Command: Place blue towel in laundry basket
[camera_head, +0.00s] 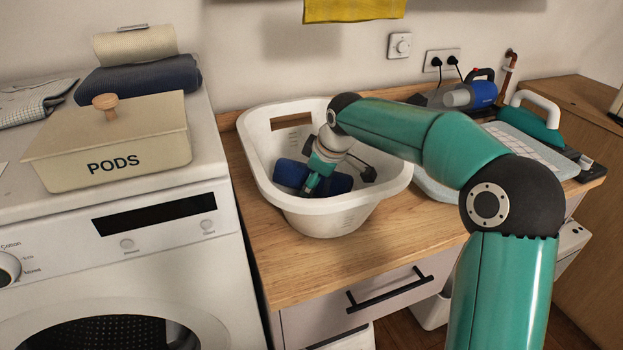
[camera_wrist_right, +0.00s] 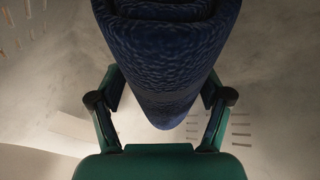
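The white laundry basket (camera_head: 325,222) stands on the wooden counter in the head view. A rolled or folded blue towel (camera_head: 291,173) lies low inside it. My right gripper (camera_head: 312,186) reaches down into the basket, over the middle of the towel. In the right wrist view, the dark blue towel (camera_wrist_right: 168,60) bulges between the two fingers of my right gripper (camera_wrist_right: 163,88). The fingers stand wide apart, one on each side of the towel. My left gripper is not in view.
A PODS box (camera_head: 112,150) and another dark blue towel (camera_head: 140,80) sit on the washing machine (camera_head: 150,260) at left. A pale blue tray (camera_head: 431,188) stands close right of the basket. A yellow cloth (camera_head: 352,9) hangs above. The counter front is clear.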

